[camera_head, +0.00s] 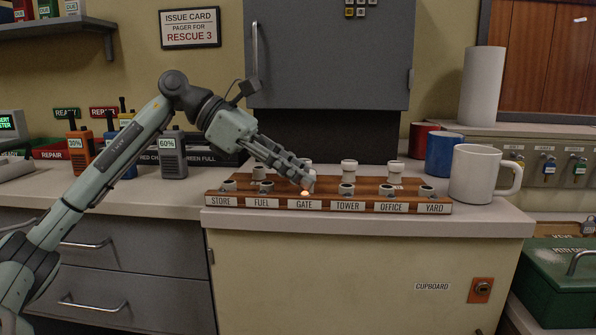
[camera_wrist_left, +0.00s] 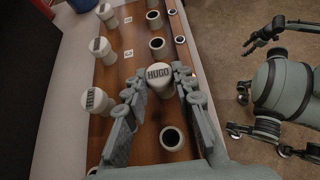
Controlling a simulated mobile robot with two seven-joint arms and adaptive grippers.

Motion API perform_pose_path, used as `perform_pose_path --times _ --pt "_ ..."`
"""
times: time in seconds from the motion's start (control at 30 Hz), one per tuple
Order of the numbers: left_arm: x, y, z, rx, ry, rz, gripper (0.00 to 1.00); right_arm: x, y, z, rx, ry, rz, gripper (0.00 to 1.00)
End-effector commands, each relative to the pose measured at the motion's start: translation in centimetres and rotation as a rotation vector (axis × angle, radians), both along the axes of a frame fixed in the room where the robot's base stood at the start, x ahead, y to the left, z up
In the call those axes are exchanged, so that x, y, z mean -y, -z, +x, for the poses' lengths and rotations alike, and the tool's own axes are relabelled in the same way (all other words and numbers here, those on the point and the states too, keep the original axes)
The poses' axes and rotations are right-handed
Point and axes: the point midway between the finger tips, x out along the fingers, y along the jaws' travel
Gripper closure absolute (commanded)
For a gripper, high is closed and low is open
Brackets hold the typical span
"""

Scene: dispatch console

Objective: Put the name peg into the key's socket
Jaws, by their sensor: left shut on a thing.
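My left gripper (camera_head: 305,187) is low over the wooden rack (camera_head: 228,203), at the front place labelled GATE. In the left wrist view its two fingers (camera_wrist_left: 160,95) are shut on a white peg marked HUGO (camera_wrist_left: 159,77), which stands upright between them. The peg's foot is hidden, so I cannot tell how deep it sits in the GATE socket. A small orange light (camera_head: 305,193) glows above the GATE label. Neighbouring front sockets, FUEL (camera_wrist_left: 172,138) and TOWER (camera_wrist_left: 157,47), look empty. My right gripper (camera_wrist_left: 258,42) is small at the wrist view's upper right, its fingers apart.
Other white pegs (camera_head: 349,171) stand in the back row. A white mug (camera_head: 474,173) and a blue mug (camera_head: 441,154) stand right of the rack. Radios (camera_head: 172,155) stand at the left. A grey cabinet (camera_head: 330,55) hangs above.

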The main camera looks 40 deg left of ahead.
Motion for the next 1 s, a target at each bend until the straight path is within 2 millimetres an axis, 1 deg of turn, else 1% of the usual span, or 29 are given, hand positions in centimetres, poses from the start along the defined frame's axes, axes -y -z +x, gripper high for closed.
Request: perform_pose_path --times 0.53,1.0 --pt "0.19 0.24 -0.18 -0.005 0.007 0.002 0.92 0.00 0.31 0.00 0.000 0.000 0.000 0.53" --pt "0.32 1.10 -0.28 -0.013 0.012 0.004 0.92 0.00 0.98 0.00 0.000 0.000 0.000 0.53"
